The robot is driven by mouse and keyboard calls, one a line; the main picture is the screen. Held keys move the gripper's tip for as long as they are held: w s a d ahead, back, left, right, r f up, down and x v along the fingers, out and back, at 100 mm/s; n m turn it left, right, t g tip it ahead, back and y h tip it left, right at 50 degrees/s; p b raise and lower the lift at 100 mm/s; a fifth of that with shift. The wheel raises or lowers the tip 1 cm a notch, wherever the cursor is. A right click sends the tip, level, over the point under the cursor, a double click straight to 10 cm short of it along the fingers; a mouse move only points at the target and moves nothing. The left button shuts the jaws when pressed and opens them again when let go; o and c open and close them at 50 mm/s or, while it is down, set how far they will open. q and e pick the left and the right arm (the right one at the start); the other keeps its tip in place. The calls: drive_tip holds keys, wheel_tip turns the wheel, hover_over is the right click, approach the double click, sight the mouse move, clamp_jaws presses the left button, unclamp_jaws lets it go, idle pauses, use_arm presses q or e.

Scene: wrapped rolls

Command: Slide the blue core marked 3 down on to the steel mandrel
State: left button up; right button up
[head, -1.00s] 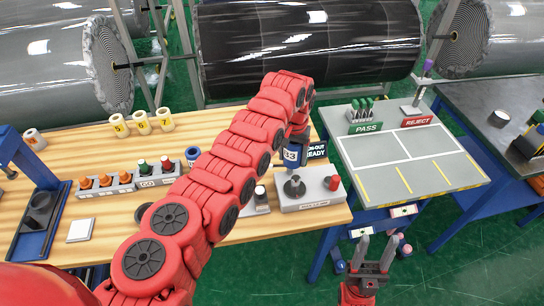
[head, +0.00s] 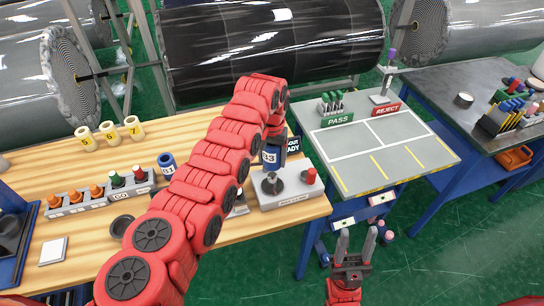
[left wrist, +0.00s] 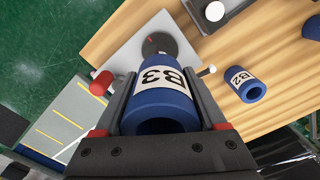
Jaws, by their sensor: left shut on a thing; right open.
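The blue core marked B3 (head: 270,157) is held upright above the steel mandrel (head: 271,184), which stands on a light grey base on the wooden table. My left gripper (head: 276,132) is shut on the core; the red arm partly hides its fingers in the head view. In the left wrist view, the core (left wrist: 163,95) sits between the fingers, with the dark round mandrel foot (left wrist: 158,44) beyond it. Whether the core touches the mandrel tip cannot be told. My right gripper (head: 356,243) is open and empty over the floor, right of the table.
A red knob (head: 310,176) stands on the base beside the mandrel. A blue core marked B2 (left wrist: 244,84) lies nearby in the wrist view; core B1 (head: 167,163) stands further left. The grey PASS/REJECT table (head: 395,170) is at the right, mostly clear.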

sight(272, 176)
use_arm(q)
drive_tip(key=shift+f+b, duration=1.45)
drive_tip(key=shift+f, duration=0.9)
drive_tip(key=shift+b, duration=0.55)
drive_tip(key=shift+f+b, duration=2.15)
drive_tip(key=shift+f, duration=1.1)
idle(0.5)
drive_tip(key=o, duration=1.5)
